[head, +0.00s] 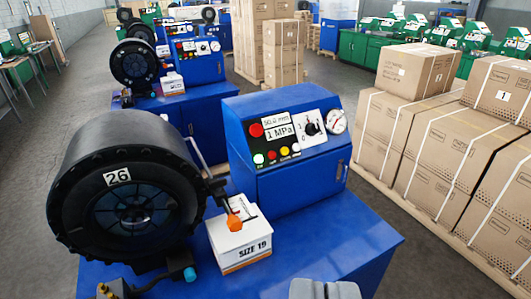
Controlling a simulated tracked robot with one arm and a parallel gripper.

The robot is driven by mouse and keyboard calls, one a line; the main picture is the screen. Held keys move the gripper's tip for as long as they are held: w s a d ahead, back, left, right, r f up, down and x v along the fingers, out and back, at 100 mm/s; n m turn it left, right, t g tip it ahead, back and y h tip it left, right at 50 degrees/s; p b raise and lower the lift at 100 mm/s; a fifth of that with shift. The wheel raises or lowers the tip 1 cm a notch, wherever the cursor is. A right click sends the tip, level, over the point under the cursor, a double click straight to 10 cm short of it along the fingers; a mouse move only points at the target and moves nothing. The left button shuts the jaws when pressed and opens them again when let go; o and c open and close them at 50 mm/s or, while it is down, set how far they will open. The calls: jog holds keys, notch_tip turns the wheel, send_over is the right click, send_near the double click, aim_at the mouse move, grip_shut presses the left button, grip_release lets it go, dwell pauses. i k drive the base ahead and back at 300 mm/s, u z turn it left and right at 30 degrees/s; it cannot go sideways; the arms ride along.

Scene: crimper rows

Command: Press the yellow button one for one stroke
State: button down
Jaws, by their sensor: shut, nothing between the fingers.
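The yellow button (284,151) is a small round button in the lower row of the sloped panel on the nearest blue control box (300,180). A red button (271,155) sits to its left and a white button (295,147) to its right. Another white button (258,158) is at the row's left end. A display (280,131) above the row reads 1 MPa. My gripper (325,289) shows only as grey finger tops at the bottom edge. It is shut and empty, below and apart from the panel.
A black crimper head (130,190) marked 26 stands on the left. A white SIZE 19 box (240,238) and an orange-tipped lever (234,221) stand between it and the control box. Strapped cartons (440,150) fill the right. More blue crimpers (190,60) stand behind.

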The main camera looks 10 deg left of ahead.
aim_at(284, 150)
jog(key=u, duration=0.1)
jog(key=i, duration=1)
jog(key=z, duration=0.1)
